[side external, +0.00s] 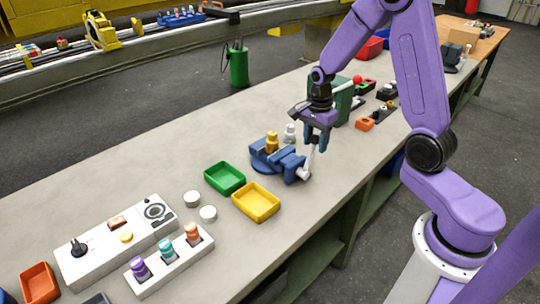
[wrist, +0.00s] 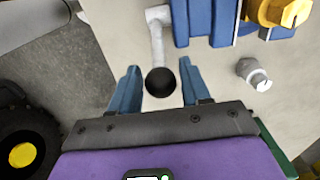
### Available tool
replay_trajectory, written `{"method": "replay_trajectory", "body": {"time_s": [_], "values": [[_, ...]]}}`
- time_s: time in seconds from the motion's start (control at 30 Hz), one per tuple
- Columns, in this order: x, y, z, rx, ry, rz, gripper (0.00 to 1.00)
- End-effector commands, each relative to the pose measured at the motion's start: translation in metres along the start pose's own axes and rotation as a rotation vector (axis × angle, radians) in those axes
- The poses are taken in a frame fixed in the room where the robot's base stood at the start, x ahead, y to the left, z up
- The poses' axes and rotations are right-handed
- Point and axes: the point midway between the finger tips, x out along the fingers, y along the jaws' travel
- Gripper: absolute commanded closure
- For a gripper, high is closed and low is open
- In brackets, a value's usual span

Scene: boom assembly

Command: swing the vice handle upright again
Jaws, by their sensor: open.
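The blue vice (side external: 275,157) stands on the bench, with a brass-coloured part (side external: 272,141) at its jaws. The vice handle (side external: 309,160) is a pale rod at the vice's near right end, rising steeply towards my gripper (side external: 316,145). In the wrist view the handle (wrist: 157,42) ends in a black knob (wrist: 160,82). My gripper (wrist: 159,68) is open there, one blue finger on each side of the knob, with visible gaps. Part of the vice (wrist: 205,22) shows at the top of the wrist view. The handle's upper end is partly hidden in the side view.
A small grey metal fitting (side external: 290,131) stands just behind the vice. Green (side external: 225,178) and yellow (side external: 256,202) trays lie to its left. A green box (side external: 342,103) with a red-knobbed lever (side external: 357,79) stands behind my gripper. The bench's front edge is close.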

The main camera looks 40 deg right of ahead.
Motion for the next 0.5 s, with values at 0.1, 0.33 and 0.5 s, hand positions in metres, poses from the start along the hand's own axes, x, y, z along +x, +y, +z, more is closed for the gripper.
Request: {"method": "replay_trajectory", "body": {"time_s": [0.1,0.33,0.5], "values": [[0.0000,0.0000,0.0000,0.000,0.000,0.000,0.60],[0.0000,0.0005,0.0000,0.000,0.000,0.002,0.82],[-0.0010,0.0008,0.0037,0.000,0.000,0.003,0.82]]}}
